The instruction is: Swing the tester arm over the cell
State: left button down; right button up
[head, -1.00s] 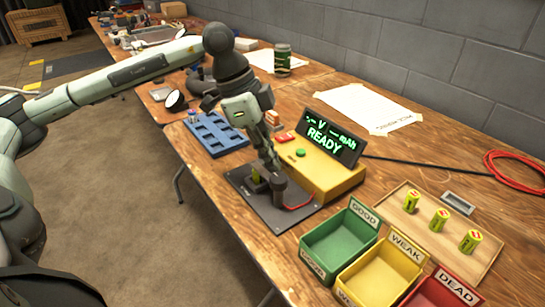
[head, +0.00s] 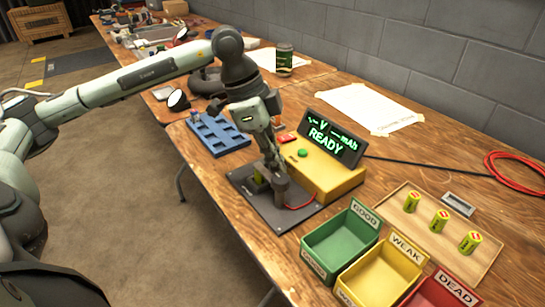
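The tester is a yellow box (head: 322,178) with a green-lit display (head: 331,138) reading READY, beside a dark base plate (head: 274,217). A short dark post (head: 281,188) stands on the plate, with a red wire running from it toward the box. A yellow-green cell (head: 258,181) stands on the plate just left of the post, partly hidden. My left gripper (head: 270,160) points down at the top of the post and cell, at or very near the tester arm. The tester arm is mostly hidden by the fingers, and contact is unclear. My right gripper is out of view.
Green (head: 340,251), yellow (head: 357,286) and red (head: 428,296) bins labelled GOOD, WEAK and DEAD stand at the front right. Three cells stand on a wooden tray (head: 408,229). A blue tray (head: 222,146) lies left of the tester. A grey wall bounds the bench behind.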

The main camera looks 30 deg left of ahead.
pick_arm(q)
jog(key=v, duration=1.2)
jog(key=shift+a, duration=0.1)
